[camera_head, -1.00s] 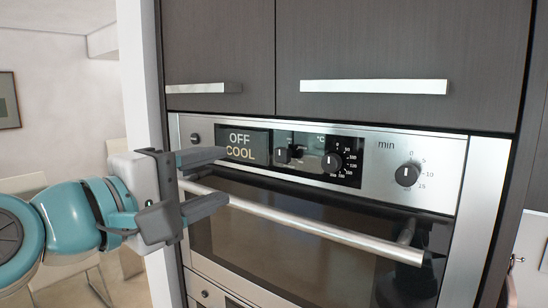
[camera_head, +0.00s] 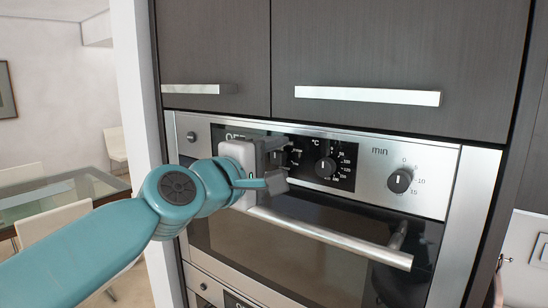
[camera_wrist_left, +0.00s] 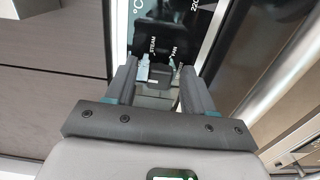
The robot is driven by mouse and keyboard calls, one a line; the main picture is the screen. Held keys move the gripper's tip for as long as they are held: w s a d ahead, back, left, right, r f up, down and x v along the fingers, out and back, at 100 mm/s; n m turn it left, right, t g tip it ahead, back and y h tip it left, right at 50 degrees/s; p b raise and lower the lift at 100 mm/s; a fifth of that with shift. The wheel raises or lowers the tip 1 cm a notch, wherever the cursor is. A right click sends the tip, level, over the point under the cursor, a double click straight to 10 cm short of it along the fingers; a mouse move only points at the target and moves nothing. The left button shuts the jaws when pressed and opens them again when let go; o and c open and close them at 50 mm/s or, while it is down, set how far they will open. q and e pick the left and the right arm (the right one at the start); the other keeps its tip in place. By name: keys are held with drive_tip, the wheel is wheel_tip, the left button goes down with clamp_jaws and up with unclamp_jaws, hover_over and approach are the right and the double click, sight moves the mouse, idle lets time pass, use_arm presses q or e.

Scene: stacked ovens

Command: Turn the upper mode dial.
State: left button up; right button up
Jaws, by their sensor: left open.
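The upper mode dial (camera_head: 279,159) is a small dark knob on the upper oven's control panel, partly hidden by my left gripper in the head view. My left gripper (camera_head: 283,163) is open, with one finger above the dial and one below it. In the left wrist view, the open fingers (camera_wrist_left: 158,72) point at the dark panel, where STEAM and FAN labels show around the dial. I cannot tell whether the fingers touch the dial. My right gripper is not in view.
The temperature dial (camera_head: 325,167) is close to the right of the gripper, and the minutes dial (camera_head: 400,180) is farther right. The oven door handle (camera_head: 330,236) runs just below the gripper. Dark cabinets with a metal handle (camera_head: 367,96) are above. A glass table (camera_head: 60,195) stands at left.

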use_arm(q)
drive_tip(key=shift+a, duration=0.1)
drive_tip(key=c, duration=0.4)
clamp_jaws()
drive_tip(key=shift+m, duration=0.3)
drive_tip(key=m+b, duration=0.1)
drive_tip(key=m, duration=0.1)
drive_tip(key=m+b, duration=0.1)
drive_tip(key=m, duration=0.2)
drive_tip(key=shift+f+m, duration=0.2)
drive_tip(key=shift+m, duration=0.1)
drive_tip(key=m+b, duration=0.2)
drive_tip(key=m, duration=0.3)
drive_tip(key=shift+m+b, duration=0.3)
drive_tip(key=shift+o, duration=1.7)
unclamp_jaws()
drive_tip(key=shift+o, duration=0.3)
drive_tip(key=shift+r, duration=0.1)
